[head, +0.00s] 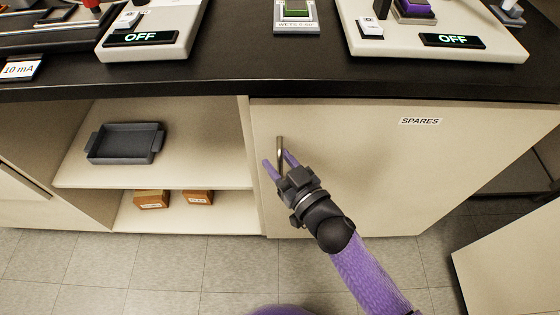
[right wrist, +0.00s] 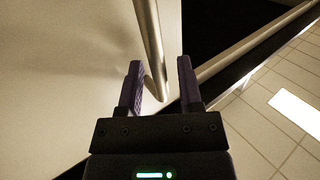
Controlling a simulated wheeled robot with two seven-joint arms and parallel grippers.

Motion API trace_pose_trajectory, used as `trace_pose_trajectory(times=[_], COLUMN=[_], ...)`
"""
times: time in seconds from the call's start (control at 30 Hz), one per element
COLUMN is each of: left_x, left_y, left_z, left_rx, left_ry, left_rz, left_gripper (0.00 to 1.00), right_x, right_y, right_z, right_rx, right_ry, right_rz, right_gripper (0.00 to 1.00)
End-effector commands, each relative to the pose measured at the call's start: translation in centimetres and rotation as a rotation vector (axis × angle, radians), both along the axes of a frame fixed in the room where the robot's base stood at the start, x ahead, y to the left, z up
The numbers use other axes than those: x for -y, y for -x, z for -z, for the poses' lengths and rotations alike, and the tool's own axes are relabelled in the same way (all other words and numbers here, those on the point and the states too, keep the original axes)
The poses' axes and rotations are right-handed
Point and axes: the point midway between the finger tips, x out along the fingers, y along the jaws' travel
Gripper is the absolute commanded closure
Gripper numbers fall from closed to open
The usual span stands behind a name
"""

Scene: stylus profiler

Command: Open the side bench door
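The bench door (head: 370,170) is a cream panel labelled SPARES, and it looks shut. Its metal bar handle (head: 280,152) stands upright near the door's left edge. My right gripper (head: 278,166) is at the lower part of the handle with its purple fingers open. In the right wrist view the handle (right wrist: 151,45) runs down between the two spread fingers (right wrist: 160,88), with a gap visible on the right finger's side. Whether the left finger touches the handle I cannot tell. My left gripper is in neither view.
Left of the door are open shelves (head: 185,178) with a dark tray (head: 125,143) and small boxes (head: 151,199). The black bench top (head: 230,75) overhangs above and carries instruments. The tiled floor (head: 200,265) in front is clear; another cream cabinet (head: 510,250) stands lower right.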

Motion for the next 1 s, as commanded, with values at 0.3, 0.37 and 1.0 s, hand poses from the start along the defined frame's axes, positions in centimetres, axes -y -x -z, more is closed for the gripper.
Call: trace_pose_trajectory(times=[0.3,0.37,1.0], left_x=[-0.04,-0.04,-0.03], left_y=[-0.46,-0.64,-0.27], left_z=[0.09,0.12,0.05], left_rx=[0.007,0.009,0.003], left_ry=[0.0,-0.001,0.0], left_rz=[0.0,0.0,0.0], left_gripper=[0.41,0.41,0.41], right_x=[0.02,0.03,0.04], right_y=[0.02,0.03,0.04], right_z=[0.03,0.03,0.07], right_rx=[-0.001,-0.001,-0.001], right_ry=[0.001,0.001,0.001], right_rz=[0.0,0.0,0.0], right_gripper=[1.0,1.0,1.0])
